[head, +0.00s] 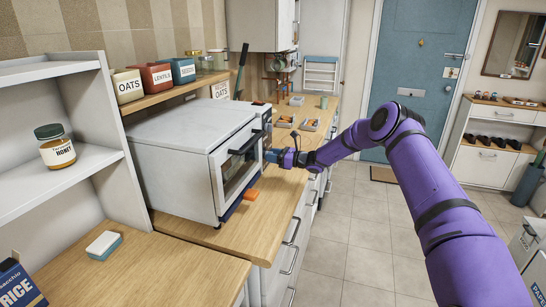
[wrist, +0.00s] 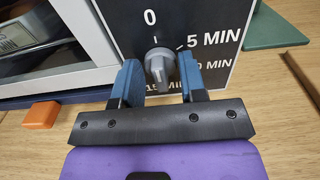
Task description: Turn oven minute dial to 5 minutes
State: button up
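The minute dial (wrist: 160,66) is a grey knob on the black panel (wrist: 120,20) in the wrist view. The panel is marked 0 at the top and 5 MIN to the upper right; the lower labels are partly hidden by my fingers. The knob's ridge looks nearly upright, toward the 0 mark. My gripper (wrist: 160,78) has its blue fingers apart, one on each side of the knob, with no clear grip on it. In the head view my gripper (head: 272,156) is at the front right of the white oven (head: 180,150) and hides the dial.
An orange block (wrist: 41,115) lies on the wooden counter (head: 225,238) before the oven, also in the head view (head: 251,194). A green board (wrist: 278,28) lies right of the panel. The oven door handle (head: 246,142) is close left of my gripper.

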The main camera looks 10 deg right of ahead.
jog(key=c, duration=0.5)
jog(key=shift+c, duration=0.2)
jog(key=shift+m, duration=0.3)
jog(key=m, duration=1.1)
jog(key=shift+w+d+f, duration=0.1)
jog(key=shift+d+f, duration=0.05)
jog(key=o, duration=0.5)
jog(key=shift+o, duration=0.2)
